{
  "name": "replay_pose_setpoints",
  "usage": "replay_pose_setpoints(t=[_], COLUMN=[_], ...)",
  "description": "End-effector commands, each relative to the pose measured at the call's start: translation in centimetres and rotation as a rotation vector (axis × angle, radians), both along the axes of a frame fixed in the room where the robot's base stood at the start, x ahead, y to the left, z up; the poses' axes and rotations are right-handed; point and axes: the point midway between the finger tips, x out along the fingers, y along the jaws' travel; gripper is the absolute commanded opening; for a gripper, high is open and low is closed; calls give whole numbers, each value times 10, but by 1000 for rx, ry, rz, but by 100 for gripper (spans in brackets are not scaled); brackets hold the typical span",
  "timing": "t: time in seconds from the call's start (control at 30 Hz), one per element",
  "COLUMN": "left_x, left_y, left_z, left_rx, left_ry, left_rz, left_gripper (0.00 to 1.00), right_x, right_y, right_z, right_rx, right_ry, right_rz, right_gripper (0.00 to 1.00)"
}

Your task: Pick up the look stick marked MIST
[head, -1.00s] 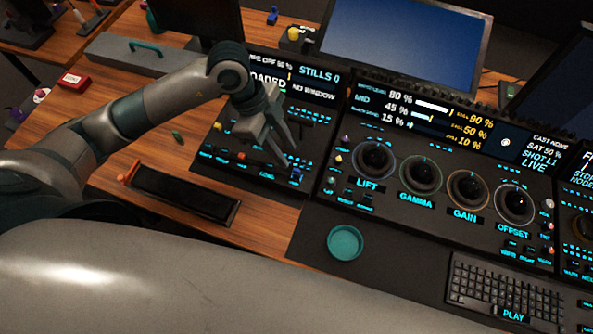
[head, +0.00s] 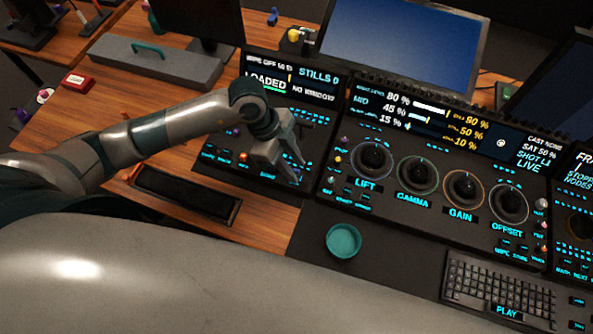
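My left gripper (head: 297,170) is low over the left control panel (head: 222,178), at its right side. Its two fingers look spread apart, and I see nothing held between them. A small blue piece that stood on this panel near the fingertips is now hidden or too small to make out beside them. I cannot read the word MIST on any stick, so I cannot tell which one bears it. My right gripper is not in view.
A teal dish (head: 343,241) sits on the dark mat right of the gripper. The dial panel (head: 428,215) and a keyboard (head: 505,287) lie further right. A dark tray (head: 187,193) is at the left. A grey case (head: 150,64) and monitors (head: 400,45) stand behind.

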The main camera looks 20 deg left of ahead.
Motion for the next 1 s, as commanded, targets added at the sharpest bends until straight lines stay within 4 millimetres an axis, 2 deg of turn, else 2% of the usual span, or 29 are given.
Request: replay_pose_setpoints(t=[0.2,0.67,0.7,0.8,0.83,1.0], left_x=[0,0,0,0,0,0], left_y=[-8,-8,-8,-8,-8,-8], left_z=[-18,-19,-19,-19,-19,-19], left_rx=[-1,-1,-1,-1,-1,-1], left_ry=[0,0,0,0,0,0], left_rz=[1,0,0,0,0,0], left_gripper=[30,30,27,3,0,0], right_x=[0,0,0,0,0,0], right_y=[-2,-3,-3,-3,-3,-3], right_z=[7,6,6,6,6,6], right_rx=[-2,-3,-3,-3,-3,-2], right_ry=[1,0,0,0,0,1], right_rz=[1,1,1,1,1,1], right_gripper=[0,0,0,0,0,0])
